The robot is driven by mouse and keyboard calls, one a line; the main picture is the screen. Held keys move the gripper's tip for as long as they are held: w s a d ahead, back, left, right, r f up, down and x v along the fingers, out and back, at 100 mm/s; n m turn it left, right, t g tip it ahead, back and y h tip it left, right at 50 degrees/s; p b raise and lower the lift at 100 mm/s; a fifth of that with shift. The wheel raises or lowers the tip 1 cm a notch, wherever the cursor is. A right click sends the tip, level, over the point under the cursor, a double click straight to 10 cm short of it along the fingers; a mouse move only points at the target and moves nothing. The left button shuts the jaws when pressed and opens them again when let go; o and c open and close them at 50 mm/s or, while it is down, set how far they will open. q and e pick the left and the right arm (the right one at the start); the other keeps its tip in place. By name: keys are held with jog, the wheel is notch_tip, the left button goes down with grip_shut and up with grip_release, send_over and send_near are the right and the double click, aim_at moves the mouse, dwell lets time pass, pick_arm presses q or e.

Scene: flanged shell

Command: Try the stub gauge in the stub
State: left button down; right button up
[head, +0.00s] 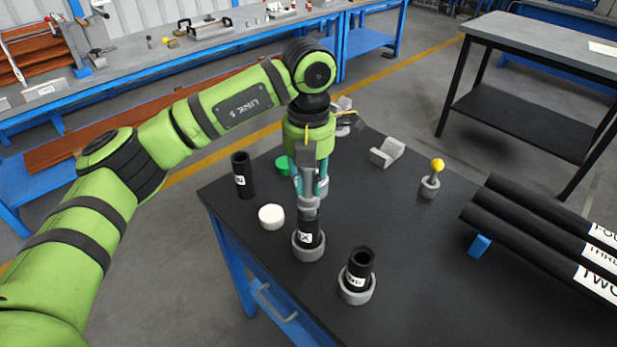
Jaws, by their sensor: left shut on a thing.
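My left gripper (310,202) points straight down and is shut at the top end of a short black tube (309,230) whose label shows an X. The fingers hide the tube's upper rim. The tube stands upright, its lower end within a grey ring (307,253). A second short black tube (360,265) with a partly readable label stands in another grey ring (356,295), just right and nearer. A third short black tube (243,176), its label showing an N, stands at the left edge. I cannot tell which piece is the stub gauge. My right gripper is not in view.
A white round piece (271,216) and a green one (283,164) lie left of the gripper. A grey V-shaped block (386,152) and a yellow-knobbed piece (431,181) stand behind right. Long black tubes (540,235) lie at right. The table middle (420,240) is clear.

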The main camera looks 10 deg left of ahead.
pick_arm(q)
jog(key=shift+f+b, duration=1)
jog(key=shift+f, duration=0.25)
jog(key=shift+r, duration=0.15)
dwell(0.7)
jog(key=shift+r+p, duration=2.9)
jog(key=shift+r, duration=1.75)
